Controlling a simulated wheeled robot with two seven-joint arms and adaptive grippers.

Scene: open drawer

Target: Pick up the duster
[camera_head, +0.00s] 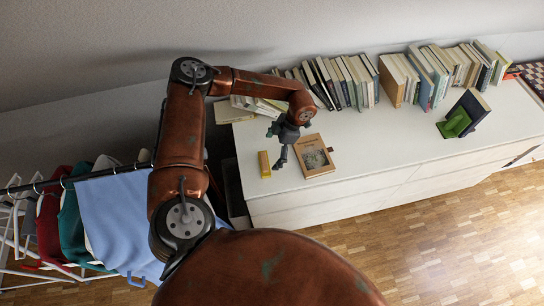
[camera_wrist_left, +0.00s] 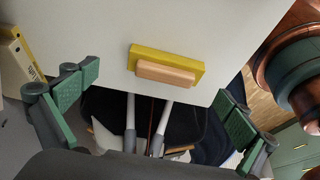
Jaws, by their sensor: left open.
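The duster is a yellow block (camera_head: 264,164) near the left end of the white dresser top. In the left wrist view the duster (camera_wrist_left: 166,66) shows a yellow body with a light wooden block on it, ahead of the fingers and near the dresser edge. My left gripper (camera_head: 279,154) is above the dresser top, just right of the duster in the head view. In the left wrist view its green-padded fingers (camera_wrist_left: 155,100) are wide apart with nothing between them. The duster is apart from both fingers. My right gripper does not show.
A brown book (camera_head: 314,155) lies right of the duster. Upright books (camera_head: 340,82) line the back of the white dresser (camera_head: 390,130). A green bookend (camera_head: 456,124) stands at the right. A clothes rack (camera_head: 85,172) stands at the left. A dark container (camera_wrist_left: 190,125) is below the dresser edge.

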